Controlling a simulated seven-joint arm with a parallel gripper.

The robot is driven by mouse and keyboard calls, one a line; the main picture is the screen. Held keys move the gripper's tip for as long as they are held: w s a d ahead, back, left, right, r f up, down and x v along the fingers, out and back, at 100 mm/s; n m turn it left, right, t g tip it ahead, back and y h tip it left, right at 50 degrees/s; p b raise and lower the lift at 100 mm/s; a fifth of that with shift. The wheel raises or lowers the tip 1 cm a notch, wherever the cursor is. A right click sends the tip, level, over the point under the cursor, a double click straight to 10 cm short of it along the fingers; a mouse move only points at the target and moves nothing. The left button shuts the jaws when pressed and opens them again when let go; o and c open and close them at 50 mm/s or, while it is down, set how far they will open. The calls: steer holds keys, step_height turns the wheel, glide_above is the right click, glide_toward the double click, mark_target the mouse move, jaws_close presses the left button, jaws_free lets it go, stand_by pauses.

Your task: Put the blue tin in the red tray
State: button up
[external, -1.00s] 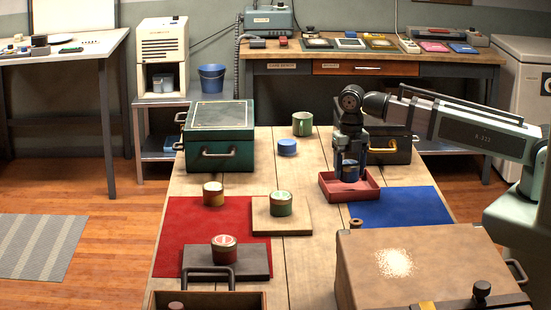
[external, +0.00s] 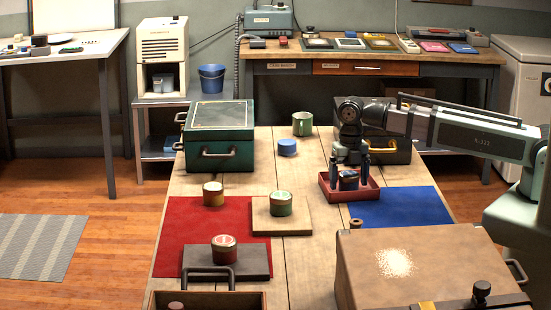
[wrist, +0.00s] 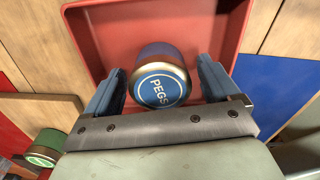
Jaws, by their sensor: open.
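The blue tin (wrist: 159,88), with a round lid marked PEGS, stands inside the red tray (wrist: 87,33). In the external view the blue tin (external: 348,180) shows between my gripper's fingers, inside the red tray (external: 371,192). My gripper (external: 349,178) is above the tray, pointing down. In the wrist view my gripper (wrist: 159,85) is open, with one blue finger on each side of the tin and a gap visible on both sides. The underside of the tin is hidden from view.
A red mat (external: 185,230) and a blue mat (external: 400,207) lie on the table. Other tins stand left of the tray, including a green one (external: 280,203). A green case (external: 219,135) and a dark case (external: 398,150) stand behind; a brown box (external: 430,262) is in front.

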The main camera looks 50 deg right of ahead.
mark_target(349, 173)
steer(key=shift+r, duration=0.1)
step_height(349, 173, up, 12)
stand_by(0.9)
